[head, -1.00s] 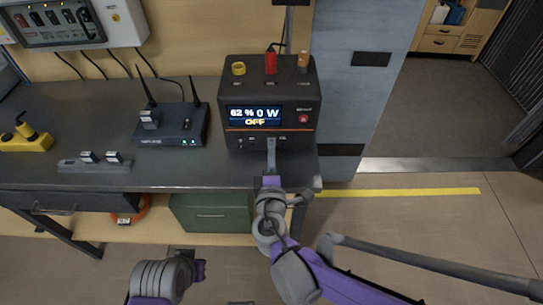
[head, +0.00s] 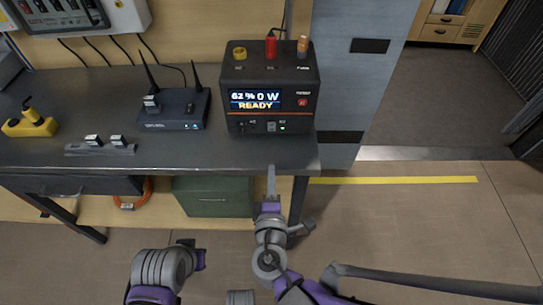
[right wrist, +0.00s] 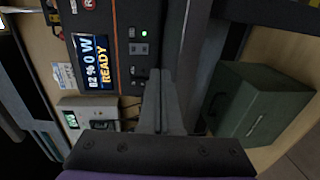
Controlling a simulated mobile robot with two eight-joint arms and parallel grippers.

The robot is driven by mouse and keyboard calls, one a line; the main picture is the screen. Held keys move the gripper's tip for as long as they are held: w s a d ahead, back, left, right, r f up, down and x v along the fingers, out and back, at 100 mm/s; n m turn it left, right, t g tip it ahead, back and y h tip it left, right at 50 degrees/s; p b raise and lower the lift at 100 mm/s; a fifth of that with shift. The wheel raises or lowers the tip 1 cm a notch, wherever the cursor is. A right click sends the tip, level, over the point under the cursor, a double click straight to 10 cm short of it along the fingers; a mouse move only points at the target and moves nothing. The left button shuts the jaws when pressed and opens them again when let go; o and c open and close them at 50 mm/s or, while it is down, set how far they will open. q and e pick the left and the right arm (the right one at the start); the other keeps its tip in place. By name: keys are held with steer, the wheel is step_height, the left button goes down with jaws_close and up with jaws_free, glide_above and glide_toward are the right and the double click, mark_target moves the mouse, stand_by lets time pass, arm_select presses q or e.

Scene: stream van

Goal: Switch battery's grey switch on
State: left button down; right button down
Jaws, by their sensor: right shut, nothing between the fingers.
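The battery (head: 270,92) is a dark box on the right end of the workbench. My right gripper (head: 271,168) is shut and empty, in front of the bench edge and apart from the battery. It points at the battery in the right wrist view (right wrist: 158,80). My left gripper is not clearly seen; only part of my left arm shows at the bottom.
A black router (head: 175,109) with two antennas stands left of the battery. A grey switch strip (head: 100,146) and a yellow device (head: 30,123) lie farther left. A green box (head: 213,196) sits under the bench (head: 215,155). The floor to the right is open.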

arm_select(q)
steer(key=shift+s+r, duration=0.1)
arm_select(e)
steer(key=shift+s+f, duration=0.15)
steer(key=shift+s, duration=1.4)
